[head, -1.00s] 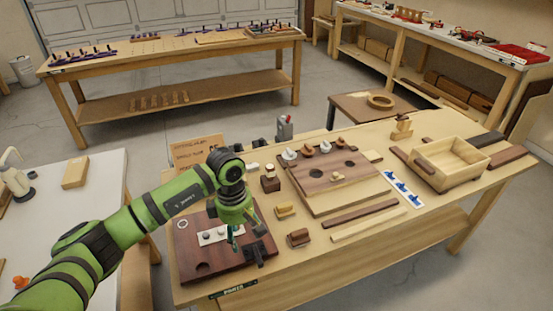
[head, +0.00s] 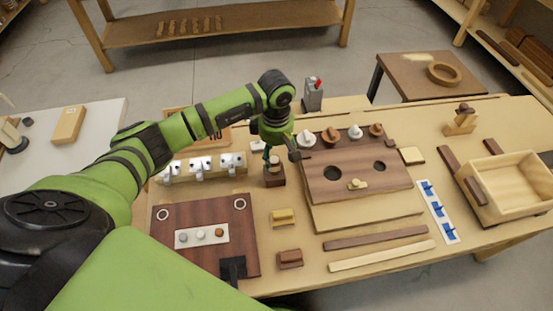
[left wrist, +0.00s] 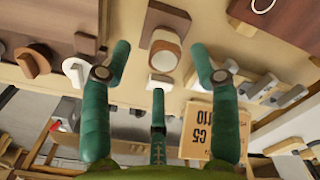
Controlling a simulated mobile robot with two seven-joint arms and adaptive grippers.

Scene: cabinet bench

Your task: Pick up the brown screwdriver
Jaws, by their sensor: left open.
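No plain screwdriver shape can be made out in either view. My left gripper (head: 270,152) is over the bench, just above a small dark brown block with a round brown piece on top (head: 274,174). In the left wrist view the green fingers of the left gripper (left wrist: 159,48) are spread wide and empty. The same block with its round brown, pale-rimmed piece (left wrist: 164,56) shows between and beyond the fingertips, apart from them. Whether that piece is a screwdriver handle I cannot tell. My right gripper is in neither view.
White-and-metal fixtures (head: 203,166) stand left of the block. A dark board with discs (head: 163,253) lies nearer. A brown board with knobs and holes (head: 320,181) lies right. A grey holder with a red piece (head: 313,98) stands behind. An open wooden box (head: 511,207) is far right.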

